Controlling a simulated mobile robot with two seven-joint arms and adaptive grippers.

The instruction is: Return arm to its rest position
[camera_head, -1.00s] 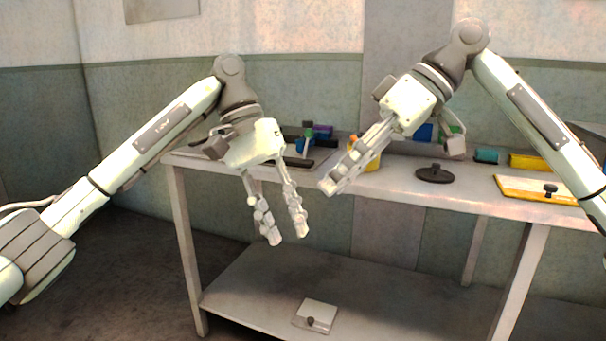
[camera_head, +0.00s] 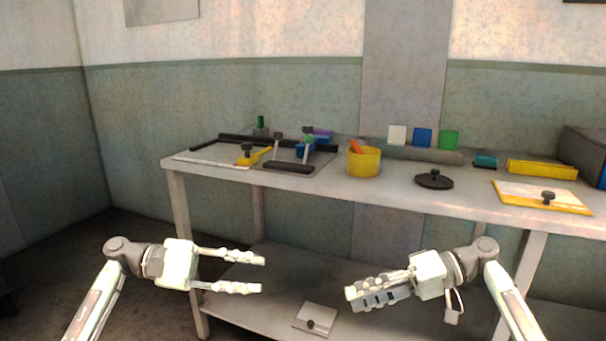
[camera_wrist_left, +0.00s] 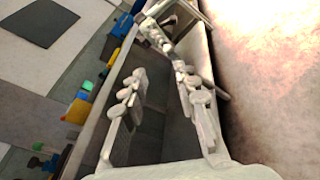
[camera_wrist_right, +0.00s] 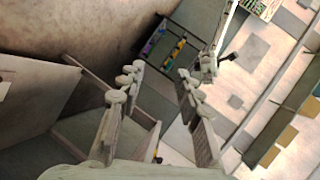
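My left gripper (camera_head: 258,273) is in front of the bench at the lower left of the head view, fingers pointing right. It is open and empty; the left wrist view also shows its fingers (camera_wrist_left: 159,78) apart. My right gripper (camera_head: 355,297) is at the lower right, fingers pointing left. Its fingers overlap in the head view, but the right wrist view shows them (camera_wrist_right: 160,80) apart with nothing between. Both grippers are lower than the bench top and face each other with a gap between.
The bench (camera_head: 390,192) holds a yellow cup (camera_head: 363,163), a black disc with a knob (camera_head: 434,180), a yellow-edged plate (camera_head: 540,196) and tools at the left. A small pale plate with a knob (camera_head: 315,319) lies on the lower shelf (camera_head: 270,295). The bench top is clear of my arms.

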